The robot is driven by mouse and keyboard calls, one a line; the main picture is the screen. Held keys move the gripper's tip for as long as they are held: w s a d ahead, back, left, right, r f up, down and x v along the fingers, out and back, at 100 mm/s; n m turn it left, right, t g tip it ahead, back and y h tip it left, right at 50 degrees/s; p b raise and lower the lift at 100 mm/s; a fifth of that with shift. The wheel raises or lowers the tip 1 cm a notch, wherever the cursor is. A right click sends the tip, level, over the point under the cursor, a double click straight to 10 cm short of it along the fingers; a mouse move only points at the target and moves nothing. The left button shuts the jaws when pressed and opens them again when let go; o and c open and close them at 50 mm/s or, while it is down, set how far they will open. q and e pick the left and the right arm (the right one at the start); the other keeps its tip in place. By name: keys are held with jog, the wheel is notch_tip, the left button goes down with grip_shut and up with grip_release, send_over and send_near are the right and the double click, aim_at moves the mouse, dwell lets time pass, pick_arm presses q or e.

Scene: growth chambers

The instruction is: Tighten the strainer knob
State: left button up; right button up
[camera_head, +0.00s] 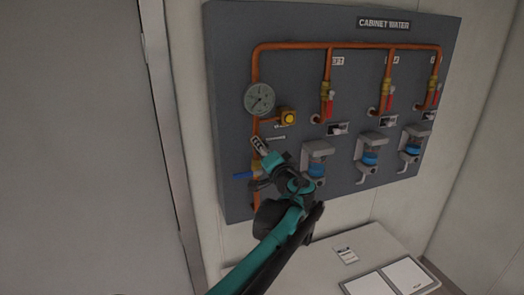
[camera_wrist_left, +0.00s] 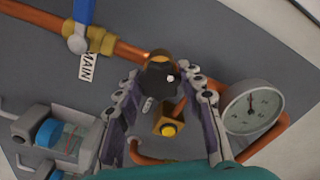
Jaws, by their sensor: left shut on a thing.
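The strainer knob (camera_wrist_left: 162,76) is a dark, rounded knob with a brass-coloured part behind it, on the copper pipe in the left wrist view. My left gripper (camera_wrist_left: 166,82) has one finger on each side of the knob and is shut on it. In the head view my left gripper (camera_head: 262,165) is at the lower left of the wall panel, in front of the left vertical pipe, and it hides the knob. My right gripper is in neither view.
The grey panel (camera_head: 330,60) carries copper pipes. A pressure gauge (camera_head: 259,99) and a yellow button (camera_head: 288,117) sit above my gripper. A blue-handled valve (camera_head: 244,175) is close on its left. Red-handled valves and blue-capped units are to the right.

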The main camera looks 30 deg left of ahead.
pick_arm(q)
jog(key=m, duration=0.6)
jog(key=shift+b, duration=0.35)
jog(key=m, duration=0.6)
jog(key=shift+f, duration=0.1)
jog(key=o, duration=1.2)
jog(key=v, duration=1.2)
